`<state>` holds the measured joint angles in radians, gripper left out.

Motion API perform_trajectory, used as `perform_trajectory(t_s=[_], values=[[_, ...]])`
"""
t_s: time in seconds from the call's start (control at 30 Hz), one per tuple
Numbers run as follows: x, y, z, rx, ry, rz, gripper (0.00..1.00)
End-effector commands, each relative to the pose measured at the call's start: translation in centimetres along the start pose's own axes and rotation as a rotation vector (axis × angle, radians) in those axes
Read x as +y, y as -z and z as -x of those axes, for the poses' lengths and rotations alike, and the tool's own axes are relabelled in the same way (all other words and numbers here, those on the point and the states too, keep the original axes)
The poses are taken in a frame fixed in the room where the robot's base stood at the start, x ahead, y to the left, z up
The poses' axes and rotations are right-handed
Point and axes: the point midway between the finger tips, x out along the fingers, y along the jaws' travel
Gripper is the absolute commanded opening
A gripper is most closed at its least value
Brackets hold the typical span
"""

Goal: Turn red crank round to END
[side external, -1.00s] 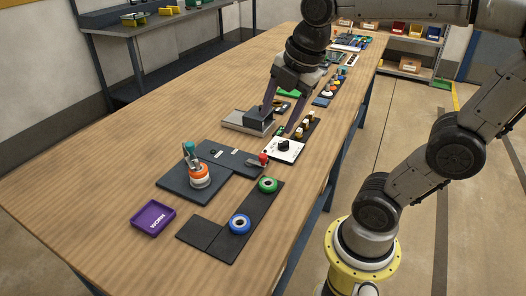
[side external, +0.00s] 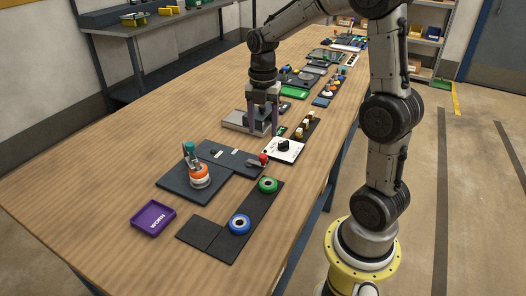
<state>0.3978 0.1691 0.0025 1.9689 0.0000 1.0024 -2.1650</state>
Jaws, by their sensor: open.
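The red crank (side external: 263,158) shows a red knob on a short grey arm at the right edge of a dark plate (side external: 230,157). Small white labels lie on that plate, but they are too small to read, so I cannot make out END. My gripper (side external: 262,132) points straight down, open, with its two fingers apart. It is behind the crank in the picture, near a grey metal block (side external: 238,121), and does not touch the crank. Nothing shows held between the fingers.
A white panel with a black knob (side external: 284,149) stands right of the crank. An orange and white part with a teal top (side external: 198,174) is to the left. Green (side external: 268,185) and blue (side external: 239,224) rings lie in front. A purple WORN tray (side external: 153,217) sits at front left; wide table is free leftward.

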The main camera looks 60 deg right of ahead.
Motion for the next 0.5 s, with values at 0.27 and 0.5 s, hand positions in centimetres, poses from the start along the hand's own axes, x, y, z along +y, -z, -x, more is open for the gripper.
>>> perform_trajectory(t_s=[0.27, 0.5], values=[[-0.1, 0.1, -5.5, 0.003, 0.004, 0.000, 0.62], [0.0, 0.1, -8.2, 0.001, 0.001, 0.000, 0.62]])
